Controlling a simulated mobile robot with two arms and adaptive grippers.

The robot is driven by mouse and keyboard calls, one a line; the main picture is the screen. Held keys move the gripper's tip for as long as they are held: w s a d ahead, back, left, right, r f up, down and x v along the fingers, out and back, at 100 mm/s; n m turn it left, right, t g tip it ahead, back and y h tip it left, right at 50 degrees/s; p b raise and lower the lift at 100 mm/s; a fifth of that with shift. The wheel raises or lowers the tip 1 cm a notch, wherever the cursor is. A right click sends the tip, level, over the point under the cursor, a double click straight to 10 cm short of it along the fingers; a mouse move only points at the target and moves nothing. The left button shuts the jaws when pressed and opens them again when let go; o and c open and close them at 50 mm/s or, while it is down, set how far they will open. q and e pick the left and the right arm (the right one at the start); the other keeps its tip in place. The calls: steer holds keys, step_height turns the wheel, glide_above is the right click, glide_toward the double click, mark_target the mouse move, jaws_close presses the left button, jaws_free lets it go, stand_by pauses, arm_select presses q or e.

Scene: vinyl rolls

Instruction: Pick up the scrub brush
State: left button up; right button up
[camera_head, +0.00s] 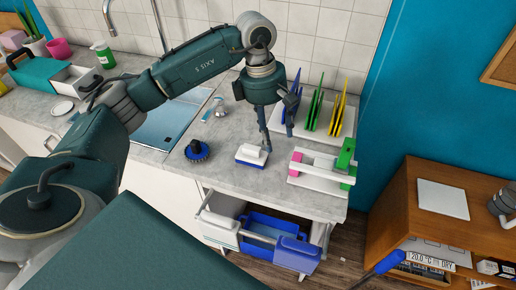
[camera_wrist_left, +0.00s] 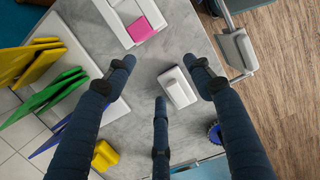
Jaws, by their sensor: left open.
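The scrub brush (camera_head: 252,155), a small block with a white top and blue underside, lies on the grey counter near its front edge. It also shows in the left wrist view (camera_wrist_left: 178,88), right of centre. My left gripper (camera_head: 278,130) points down just above and behind it, fingers spread and empty. In the left wrist view, the open fingers (camera_wrist_left: 158,75) frame the brush, which lies closer to the right finger. I cannot tell whether any finger touches it. My right gripper is not in view.
A dark round item with a blue rim (camera_head: 196,150) stands left of the brush. A rack with coloured boards (camera_head: 315,112) and a white holder with pink and green blocks (camera_head: 322,170) stand to the right. Below is an open drawer with a blue bin (camera_head: 262,226). The sink (camera_head: 172,122) is at left.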

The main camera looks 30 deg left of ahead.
arm_select(q)
steer(key=r+y, duration=0.1)
steer(key=y, duration=0.1)
glide_above(253, 146)
steer(key=f, duration=0.2)
steer(key=s+f+p, duration=0.1)
steer(key=f, duration=0.1)
steer(key=shift+d, duration=0.15)
steer(key=shift+w+f+p, duration=0.1)
steer(key=shift+f+p, duration=0.2)
steer(key=f+p, duration=0.2)
steer(key=f, duration=0.1)
steer(key=f+p, duration=0.1)
steer(key=f, duration=0.1)
steer(key=shift+w+a, duration=0.2)
steer(key=shift+w, duration=0.15)
steer(key=shift+f, duration=0.25)
steer(key=c, duration=1.1)
steer(key=shift+c, duration=0.8)
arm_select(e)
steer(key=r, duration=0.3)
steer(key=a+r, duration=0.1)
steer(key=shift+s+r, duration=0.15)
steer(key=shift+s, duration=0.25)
arm_select(q)
steer(key=shift+r, duration=0.1)
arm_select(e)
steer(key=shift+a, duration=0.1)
